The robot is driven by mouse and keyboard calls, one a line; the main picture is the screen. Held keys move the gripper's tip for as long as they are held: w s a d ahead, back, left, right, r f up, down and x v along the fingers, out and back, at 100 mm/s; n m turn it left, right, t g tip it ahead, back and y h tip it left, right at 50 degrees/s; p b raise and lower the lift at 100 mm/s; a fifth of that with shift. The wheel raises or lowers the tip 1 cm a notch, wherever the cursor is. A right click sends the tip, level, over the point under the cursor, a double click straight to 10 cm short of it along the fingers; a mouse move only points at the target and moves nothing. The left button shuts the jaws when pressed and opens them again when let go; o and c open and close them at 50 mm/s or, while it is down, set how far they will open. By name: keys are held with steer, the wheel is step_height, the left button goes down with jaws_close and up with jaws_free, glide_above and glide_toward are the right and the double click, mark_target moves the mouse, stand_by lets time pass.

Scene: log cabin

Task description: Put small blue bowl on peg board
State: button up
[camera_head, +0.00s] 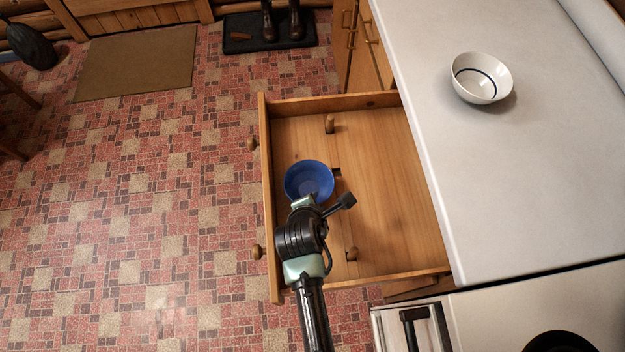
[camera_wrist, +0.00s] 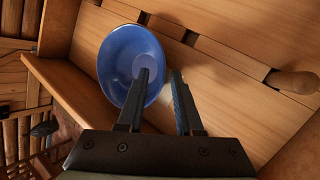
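The small blue bowl (camera_head: 309,180) is at the open drawer, over the wooden peg board (camera_head: 385,185) inside it. I cannot tell whether it rests flat on the board. In the wrist view, the blue bowl (camera_wrist: 115,65) lies ahead and left of centre. My gripper (camera_head: 304,200) is at the bowl's near side. In the wrist view, my gripper (camera_wrist: 161,74) has its fingers apart. The left finger overlaps the bowl's inside, and the right finger is outside its rim, with a visible gap between. The board has slots and upright pegs (camera_head: 330,124), one showing in the wrist view (camera_wrist: 292,82).
The drawer front (camera_head: 268,215) and its side walls border the board. A white bowl with a dark ring (camera_head: 482,78) stands on the pale countertop (camera_head: 530,180) at right. A stove (camera_head: 510,310) is at lower right. The tiled floor at left is mostly clear.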

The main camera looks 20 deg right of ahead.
steer(key=v, duration=1)
steer(key=w+a+r+m+t, duration=0.1)
steer(key=w+r+m+t, duration=0.2)
steer(key=w+r, duration=0.5)
steer(key=w+a+r+m+t, duration=0.1)
steer(key=w+r+m+t, duration=0.25)
steer(key=r, duration=0.95)
steer(key=w+a+r+m+t, duration=0.15)
steer(key=w+r+t, duration=0.3)
steer(key=r, duration=0.55)
steer(key=s+a+r+m+t+y, duration=0.1)
steer(key=s+r+m+t, duration=0.2)
steer(key=r, duration=0.8)
steer(key=s+a+r+m+t+y, duration=0.1)
steer(key=s+a+r+m+t, duration=0.1)
steer(key=r, duration=1)
steer(key=s+a+r+m+t+y, duration=0.2)
steer(key=s+r+m+t, duration=0.3)
steer(key=r, duration=0.7)
steer(key=shift+s+a+t+p, duration=0.25)
steer(key=shift+s+t+p, duration=0.15)
steer(key=shift+s+p, duration=0.05)
